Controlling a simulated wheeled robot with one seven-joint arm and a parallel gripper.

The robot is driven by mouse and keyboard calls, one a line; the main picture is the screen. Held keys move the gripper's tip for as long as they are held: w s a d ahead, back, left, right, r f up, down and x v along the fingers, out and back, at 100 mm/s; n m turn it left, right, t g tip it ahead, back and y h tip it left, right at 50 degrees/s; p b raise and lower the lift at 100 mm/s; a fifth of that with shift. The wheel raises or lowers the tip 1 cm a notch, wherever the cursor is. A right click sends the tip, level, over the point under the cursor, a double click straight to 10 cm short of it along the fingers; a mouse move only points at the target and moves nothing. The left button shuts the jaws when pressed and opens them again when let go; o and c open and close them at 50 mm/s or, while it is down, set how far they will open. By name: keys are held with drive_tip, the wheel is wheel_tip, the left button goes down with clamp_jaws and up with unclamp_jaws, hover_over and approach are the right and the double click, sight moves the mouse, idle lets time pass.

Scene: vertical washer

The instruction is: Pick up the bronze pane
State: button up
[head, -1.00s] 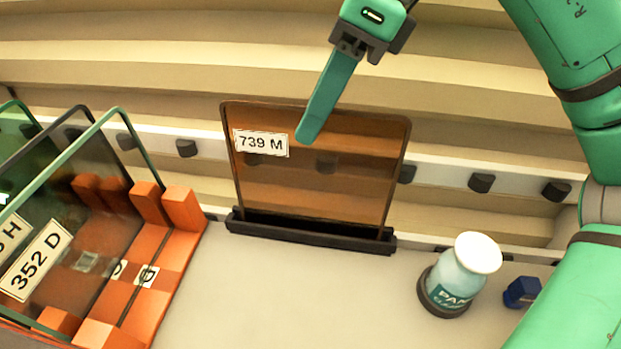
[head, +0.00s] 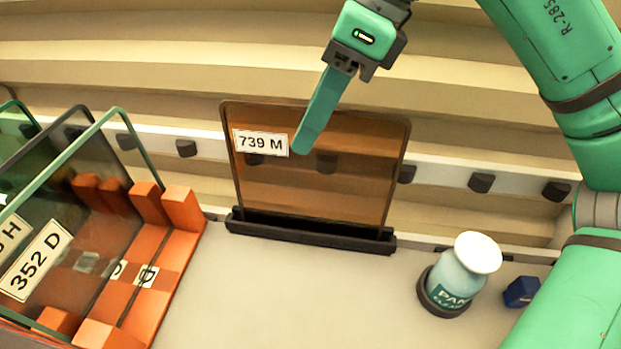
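The bronze pane (head: 300,185) is a see-through brown sheet with a dark rim and a white label reading "739 M". It stands upright in a black slotted base (head: 312,238) at the back of the table. My gripper (head: 306,145) points down at the pane's upper middle, overlapping it in the picture. One long green finger shows in front of the pane; a second finger is not seen apart from it. I cannot tell if the finger touches the pane or whether the gripper is open.
An orange rack (head: 150,270) at left holds several upright panes, one a clear pane (head: 120,215) labelled "352 D". A white-capped bottle (head: 459,280) and a small blue object (head: 521,291) are at right. The table (head: 290,300) is clear in front of the bronze pane.

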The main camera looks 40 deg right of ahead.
clamp_jaws()
idle(1.4)
